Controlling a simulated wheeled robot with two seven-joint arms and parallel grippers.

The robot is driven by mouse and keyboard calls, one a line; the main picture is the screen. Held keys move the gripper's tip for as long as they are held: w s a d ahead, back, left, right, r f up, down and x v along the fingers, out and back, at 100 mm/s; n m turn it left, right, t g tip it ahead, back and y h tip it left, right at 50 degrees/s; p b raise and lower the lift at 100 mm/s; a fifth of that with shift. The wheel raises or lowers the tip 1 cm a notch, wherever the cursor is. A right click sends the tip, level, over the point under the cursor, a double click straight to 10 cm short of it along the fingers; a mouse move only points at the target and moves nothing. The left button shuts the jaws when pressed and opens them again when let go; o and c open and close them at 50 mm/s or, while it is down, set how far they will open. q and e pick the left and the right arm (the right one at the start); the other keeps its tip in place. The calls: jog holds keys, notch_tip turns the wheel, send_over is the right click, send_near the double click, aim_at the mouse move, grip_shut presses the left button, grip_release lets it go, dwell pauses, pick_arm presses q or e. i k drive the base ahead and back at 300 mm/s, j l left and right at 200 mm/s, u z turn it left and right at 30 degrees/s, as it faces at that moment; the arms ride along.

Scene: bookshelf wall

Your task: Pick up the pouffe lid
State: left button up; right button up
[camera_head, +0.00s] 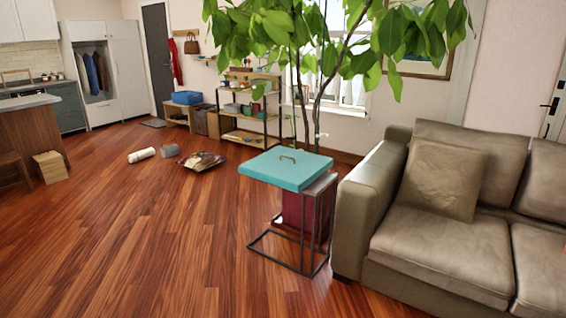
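The pouffe lid, a flat square teal lid (270,170) with a small brown handle (288,158) on top, lies roughly level on a black-framed side table (314,188). It covers much of the tabletop and reaches past its left side. The table stands beside the left arm of the sofa. A dark red object (297,212) shows behind the table's frame; I cannot tell whether it is the pouffe. Neither of my grippers is in view.
A grey-brown sofa (440,250) with a cushion fills the right. A leafy plant (290,40) rises behind the table. A white roll (142,155), a grey item (170,150) and a brown bag-like item (201,160) lie on the floor. The wooden floor at front left is clear.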

aim_at(292, 170)
jog(key=i+l+u, duration=0.1)
jog(key=i+u, duration=0.15)
jog(key=u, duration=0.15)
jog(key=i+l+u, duration=0.2)
jog(key=u, duration=0.15)
jog(key=i+l+u, duration=0.1)
jog(key=i+l, duration=0.25)
jog(key=i+l+u, duration=0.1)
jog(key=i+l, duration=0.5)
jog(key=l, duration=0.25)
jog(key=i+l+u, duration=0.15)
jog(key=i+l, duration=0.15)
jog(key=i+l+u, duration=0.1)
jog(key=i+l, duration=0.2)
jog(key=l, duration=0.25)
